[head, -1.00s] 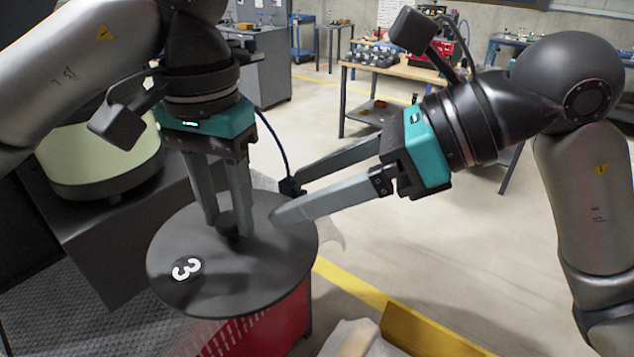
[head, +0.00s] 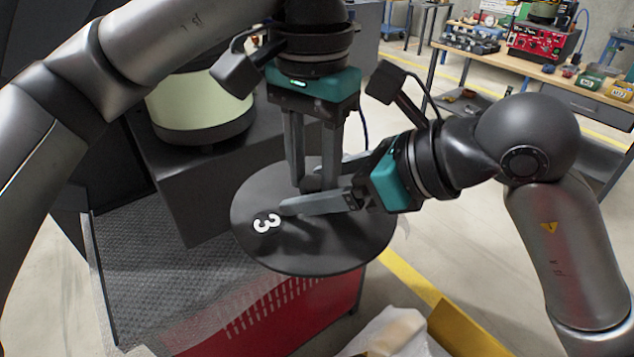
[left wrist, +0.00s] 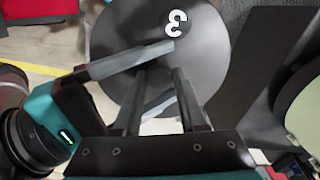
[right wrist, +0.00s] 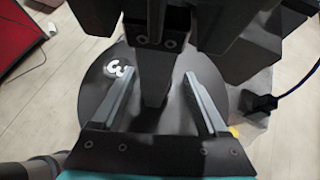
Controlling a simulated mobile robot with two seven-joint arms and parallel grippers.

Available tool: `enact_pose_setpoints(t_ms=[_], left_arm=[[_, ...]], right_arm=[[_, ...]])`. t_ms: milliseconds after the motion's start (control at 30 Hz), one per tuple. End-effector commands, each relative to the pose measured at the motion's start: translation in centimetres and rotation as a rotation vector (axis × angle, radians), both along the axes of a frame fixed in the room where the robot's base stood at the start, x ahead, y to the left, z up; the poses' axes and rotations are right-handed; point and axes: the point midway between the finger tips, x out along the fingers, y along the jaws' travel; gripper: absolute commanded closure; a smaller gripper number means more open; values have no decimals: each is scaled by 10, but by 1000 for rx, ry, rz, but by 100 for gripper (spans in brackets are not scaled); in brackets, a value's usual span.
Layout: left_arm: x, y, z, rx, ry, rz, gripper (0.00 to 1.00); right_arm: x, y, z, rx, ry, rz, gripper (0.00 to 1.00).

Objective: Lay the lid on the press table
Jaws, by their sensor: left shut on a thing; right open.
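The lid is a dark round disc (head: 300,240) with a white 3 on it, held flat in mid-air in the head view. My left gripper (head: 312,185) points down and is shut at the lid's middle, where a small knob is mostly hidden. The lid also shows in the left wrist view (left wrist: 205,65) and the right wrist view (right wrist: 95,95). My right gripper (head: 315,180) is open and empty. Its fingers lie just over the lid, on both sides of the left fingers. I cannot tell which surface is the press table.
A grey textured surface (head: 170,260) lies left of the lid. A yellow-edged box (head: 465,330) is at the front right.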

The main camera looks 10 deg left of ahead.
Motion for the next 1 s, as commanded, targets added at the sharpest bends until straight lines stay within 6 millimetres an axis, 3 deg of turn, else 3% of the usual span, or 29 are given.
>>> enact_pose_setpoints(t_ms=[300, 1000], left_arm=[[0, 0, 1, -1, -2, 0, 100], [-1, 0, 0, 1, 3, -3, 100]], right_arm=[[1, 2, -1, 0, 0, 0, 24], [2, 0, -1, -1, -1, -6, 100]])
